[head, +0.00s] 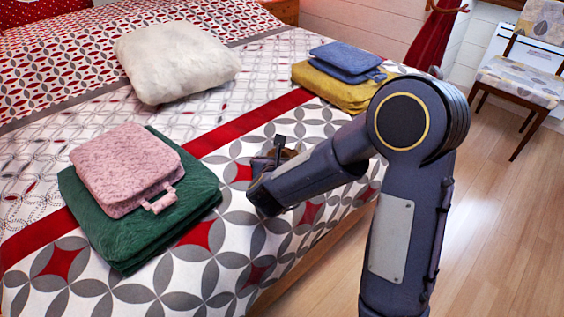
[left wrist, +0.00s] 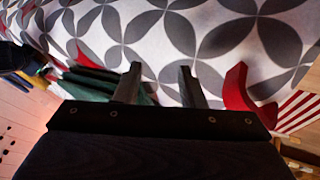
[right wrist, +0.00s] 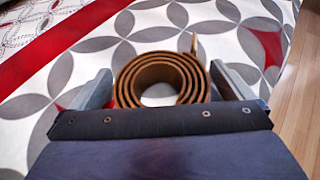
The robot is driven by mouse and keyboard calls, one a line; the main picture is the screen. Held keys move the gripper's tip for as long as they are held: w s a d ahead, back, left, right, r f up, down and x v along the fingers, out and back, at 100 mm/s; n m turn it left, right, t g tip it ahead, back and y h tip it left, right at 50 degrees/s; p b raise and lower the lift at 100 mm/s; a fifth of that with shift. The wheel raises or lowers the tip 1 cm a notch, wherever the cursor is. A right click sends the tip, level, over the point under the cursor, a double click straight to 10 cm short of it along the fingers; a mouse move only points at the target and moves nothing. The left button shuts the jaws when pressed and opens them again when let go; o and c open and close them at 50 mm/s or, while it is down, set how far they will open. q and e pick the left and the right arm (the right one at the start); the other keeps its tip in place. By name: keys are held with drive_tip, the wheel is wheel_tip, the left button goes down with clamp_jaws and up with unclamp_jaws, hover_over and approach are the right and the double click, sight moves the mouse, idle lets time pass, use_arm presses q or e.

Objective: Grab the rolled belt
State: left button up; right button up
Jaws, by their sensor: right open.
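The rolled belt (right wrist: 136,82) is a brown coil on the patterned bedspread in the right wrist view. Its loose end sticks up at the coil's right side. My right gripper (right wrist: 163,84) is open, with one finger on each side of the coil. Its lower edge is hidden by the gripper body. In the head view my right gripper (head: 272,160) is low over the bed, and a bit of the brown belt (head: 289,154) shows beside it. My left gripper (left wrist: 158,84) is open and empty in the left wrist view, with bedspread beyond its fingertips.
A pink folded item (head: 122,165) lies on a green one (head: 195,206) at the left of the bed. A blue folded item (head: 345,58) lies on a yellow one (head: 330,91) farther back. A white cushion (head: 175,60) lies behind. Wooden floor (head: 500,220) is right of the bed.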

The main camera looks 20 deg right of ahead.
drive_tip(key=shift+c, duration=0.4)
drive_tip(key=c, duration=1)
drive_tip(key=shift+r, duration=0.1)
